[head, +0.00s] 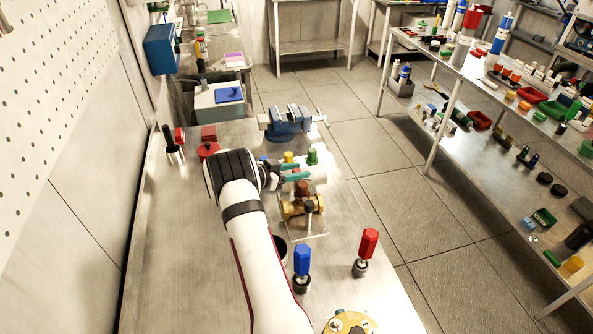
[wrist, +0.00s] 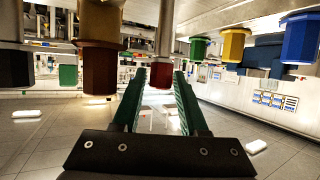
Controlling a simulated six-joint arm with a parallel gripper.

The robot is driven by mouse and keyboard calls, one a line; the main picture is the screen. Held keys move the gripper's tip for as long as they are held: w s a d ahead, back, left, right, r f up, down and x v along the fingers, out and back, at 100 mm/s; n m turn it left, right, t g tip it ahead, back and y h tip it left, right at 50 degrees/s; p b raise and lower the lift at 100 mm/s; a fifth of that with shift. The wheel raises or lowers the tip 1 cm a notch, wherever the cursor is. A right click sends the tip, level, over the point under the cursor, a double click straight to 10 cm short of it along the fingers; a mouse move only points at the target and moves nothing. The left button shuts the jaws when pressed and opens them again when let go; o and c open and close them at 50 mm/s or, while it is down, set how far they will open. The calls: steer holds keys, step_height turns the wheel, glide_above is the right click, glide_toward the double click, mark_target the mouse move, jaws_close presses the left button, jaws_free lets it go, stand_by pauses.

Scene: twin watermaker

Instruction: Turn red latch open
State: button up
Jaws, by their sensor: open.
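In the wrist view, a red knob (wrist: 160,76) on a grey stem shows between the two green fingers of my gripper (wrist: 160,80). The gripper is open, and I cannot tell whether either finger touches the knob. In the head view, my gripper (head: 296,172) points right over the bench, just beyond a brass valve with a brownish-red top (head: 303,187). The fingers and arm partly hide that spot. A separate upright red handle (head: 370,243) stands nearer on the bench. I cannot tell from the frames which red part is the latch.
Green (head: 312,157) and yellow (head: 289,157) knobs stand close beyond my fingers. A blue vise (head: 287,124) is farther back. A blue handle (head: 303,261) stands nearer, by my arm. The bench (head: 345,290) ends at the right, with a cluttered shelf across the floor.

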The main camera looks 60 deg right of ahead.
jaws_close()
steer(key=shift+s+n+t+h, duration=0.1)
steer(key=shift+n+t+h, duration=0.3)
steer(key=shift+n+t, duration=1.1)
steer(key=shift+t, duration=0.2)
jaws_free()
